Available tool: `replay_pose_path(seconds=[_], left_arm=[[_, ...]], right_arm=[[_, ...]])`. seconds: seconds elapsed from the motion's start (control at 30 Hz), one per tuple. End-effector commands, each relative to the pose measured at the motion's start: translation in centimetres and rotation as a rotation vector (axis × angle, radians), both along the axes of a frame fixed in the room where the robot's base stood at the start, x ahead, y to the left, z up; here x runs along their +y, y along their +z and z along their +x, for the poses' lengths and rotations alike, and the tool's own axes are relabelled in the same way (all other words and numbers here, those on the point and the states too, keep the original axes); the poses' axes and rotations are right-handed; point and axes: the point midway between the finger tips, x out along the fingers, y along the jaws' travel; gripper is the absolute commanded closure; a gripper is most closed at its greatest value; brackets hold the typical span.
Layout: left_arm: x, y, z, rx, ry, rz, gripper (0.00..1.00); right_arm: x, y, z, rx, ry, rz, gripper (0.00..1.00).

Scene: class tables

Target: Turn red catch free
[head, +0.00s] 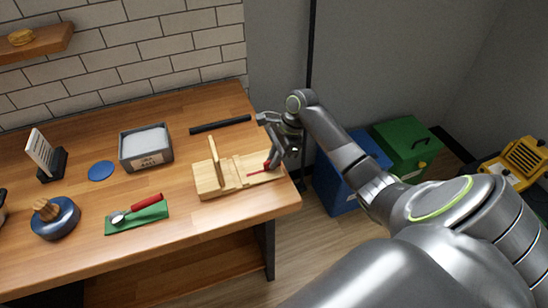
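A light wooden box (222,182) with its lid or panel standing upright sits near the right end of the wooden table. The red catch (267,166) shows as a small red piece at the box's right end, with a thin red strip beside it on the wood. My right gripper (276,148) is at that right end, with its fingers at the red piece and partly covering it. I cannot tell whether the fingers are closed on it. My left gripper is not in view.
A black bar (220,124) lies behind the box. Blue (349,172) and green (404,148) bins stand right of the table.

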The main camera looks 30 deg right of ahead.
Motion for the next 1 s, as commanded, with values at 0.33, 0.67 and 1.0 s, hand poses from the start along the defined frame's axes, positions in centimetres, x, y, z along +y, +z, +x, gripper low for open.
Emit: replay_pose_path(seconds=[0.33, 0.67, 1.0], left_arm=[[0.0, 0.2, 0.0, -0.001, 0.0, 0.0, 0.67], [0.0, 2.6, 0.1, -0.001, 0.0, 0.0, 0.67], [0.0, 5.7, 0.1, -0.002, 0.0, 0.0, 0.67]], right_arm=[[0.0, 0.1, 0.0, 0.0, 0.011, 0.0, 1.0], [0.0, 0.5, 0.1, 0.004, 0.153, 0.001, 1.0], [0.1, 0.5, 0.3, 0.004, 0.458, 0.003, 1.0]])
